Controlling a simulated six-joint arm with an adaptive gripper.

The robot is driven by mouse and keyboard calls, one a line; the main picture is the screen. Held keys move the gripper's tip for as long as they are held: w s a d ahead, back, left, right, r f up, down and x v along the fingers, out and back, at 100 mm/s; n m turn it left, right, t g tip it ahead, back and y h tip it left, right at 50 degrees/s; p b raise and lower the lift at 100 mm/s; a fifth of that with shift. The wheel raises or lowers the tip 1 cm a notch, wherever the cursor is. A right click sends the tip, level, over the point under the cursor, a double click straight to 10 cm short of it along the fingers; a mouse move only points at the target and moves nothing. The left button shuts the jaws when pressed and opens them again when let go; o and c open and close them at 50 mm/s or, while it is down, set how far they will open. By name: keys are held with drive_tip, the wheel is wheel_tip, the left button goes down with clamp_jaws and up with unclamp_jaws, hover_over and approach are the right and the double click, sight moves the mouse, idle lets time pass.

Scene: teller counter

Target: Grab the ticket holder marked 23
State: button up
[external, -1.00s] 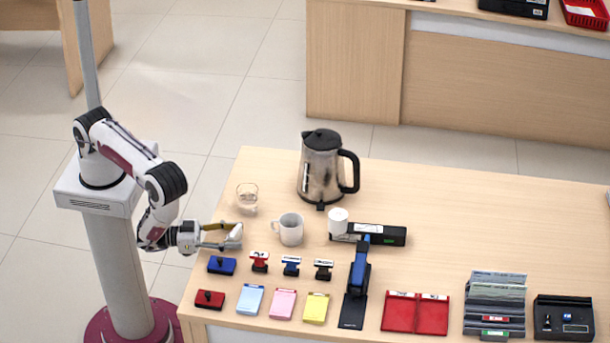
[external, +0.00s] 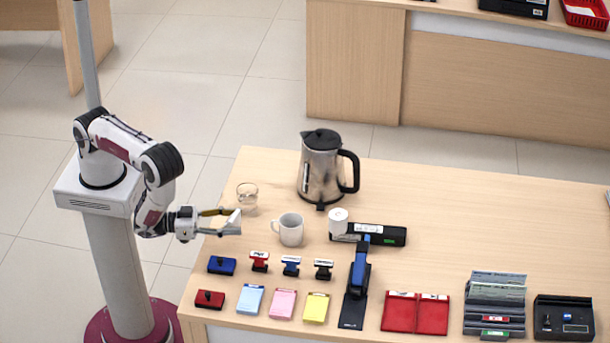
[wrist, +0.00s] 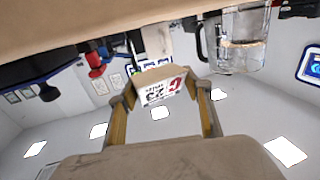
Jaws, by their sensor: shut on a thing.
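The ticket holder marked 23 (wrist: 160,88) is a small pale piece with a red letter and a dark "23", upside down in the wrist view. It sits between the two fingers of my gripper (wrist: 160,100), which is shut on it. In the external view my gripper (external: 232,221) is at the counter's left edge, left of the white mug and below the glass. It appears raised above the counter top. The holder shows there only as a small pale shape at the fingertips, its marking unreadable.
A glass (external: 247,197), a white mug (external: 291,230) and a steel kettle (external: 321,170) stand close to the right. Stamps and pads, such as the blue one (external: 221,265), lie in front. The counter's right rear (external: 470,215) is clear.

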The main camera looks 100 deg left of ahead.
drive_tip(key=shift+r, duration=2.2)
